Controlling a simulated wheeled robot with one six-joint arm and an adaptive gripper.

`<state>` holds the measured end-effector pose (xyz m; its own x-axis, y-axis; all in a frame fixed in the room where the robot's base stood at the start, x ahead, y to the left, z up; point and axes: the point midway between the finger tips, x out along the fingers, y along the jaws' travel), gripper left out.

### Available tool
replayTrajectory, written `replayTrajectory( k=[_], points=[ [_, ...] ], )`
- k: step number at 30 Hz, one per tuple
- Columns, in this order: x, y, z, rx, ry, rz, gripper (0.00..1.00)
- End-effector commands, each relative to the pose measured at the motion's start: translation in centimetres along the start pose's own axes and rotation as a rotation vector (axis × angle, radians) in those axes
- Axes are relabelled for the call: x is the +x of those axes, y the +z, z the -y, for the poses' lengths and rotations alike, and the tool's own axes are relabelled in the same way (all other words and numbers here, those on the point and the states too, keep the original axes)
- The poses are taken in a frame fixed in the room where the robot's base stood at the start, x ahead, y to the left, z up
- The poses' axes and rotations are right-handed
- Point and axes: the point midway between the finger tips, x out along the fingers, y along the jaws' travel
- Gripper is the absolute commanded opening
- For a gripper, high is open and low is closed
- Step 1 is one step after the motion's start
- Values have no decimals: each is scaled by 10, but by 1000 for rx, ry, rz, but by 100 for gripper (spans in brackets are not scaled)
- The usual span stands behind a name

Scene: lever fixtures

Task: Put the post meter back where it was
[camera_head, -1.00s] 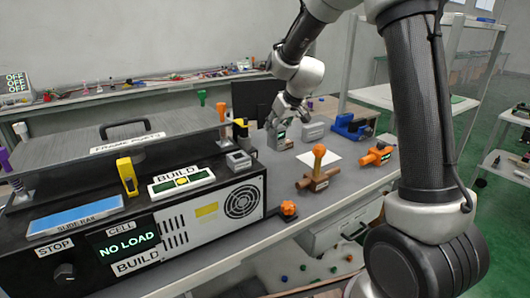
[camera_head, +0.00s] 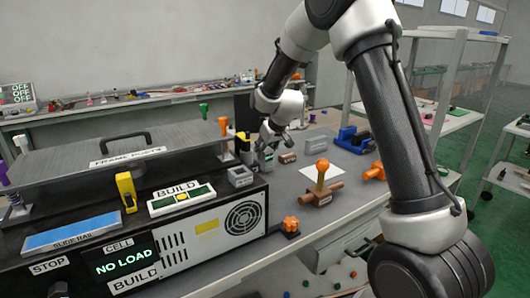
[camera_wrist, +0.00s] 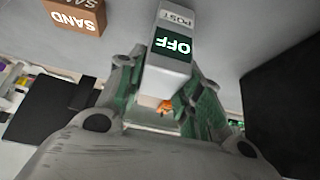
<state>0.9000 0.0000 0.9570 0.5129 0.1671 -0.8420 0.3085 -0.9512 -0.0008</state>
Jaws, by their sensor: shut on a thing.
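The post meter (camera_wrist: 172,42) is a small grey-white block with a POST label and a green OFF display. It sits between the fingers of my gripper (camera_wrist: 160,95) in the wrist view, its display upside down there. In the head view the post meter (camera_head: 268,152) is small and partly covered by my gripper (camera_head: 270,141). My gripper is shut on it over the grey bench (camera_head: 345,205), right of the black machine. I cannot tell whether the meter touches the bench. The spot it came from is not marked in view.
A brown SAND block (camera_wrist: 75,15) lies close by; a brown block (camera_head: 287,158) also shows beside my gripper in the head view. The machine (camera_head: 190,230) stands left.

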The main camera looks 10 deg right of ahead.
Motion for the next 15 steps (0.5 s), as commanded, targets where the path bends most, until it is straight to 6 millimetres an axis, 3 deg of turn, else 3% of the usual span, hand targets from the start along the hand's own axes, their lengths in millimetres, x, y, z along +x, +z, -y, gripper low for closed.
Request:
replayTrajectory(
  k=[12, 13, 15],
  points=[
    [10, 6, 0, 0, 1, -2, 0],
    [9, 6, 0, 0, 1, -1, 41],
    [9, 6, 0, 0, 1, -1, 54]
  ],
)
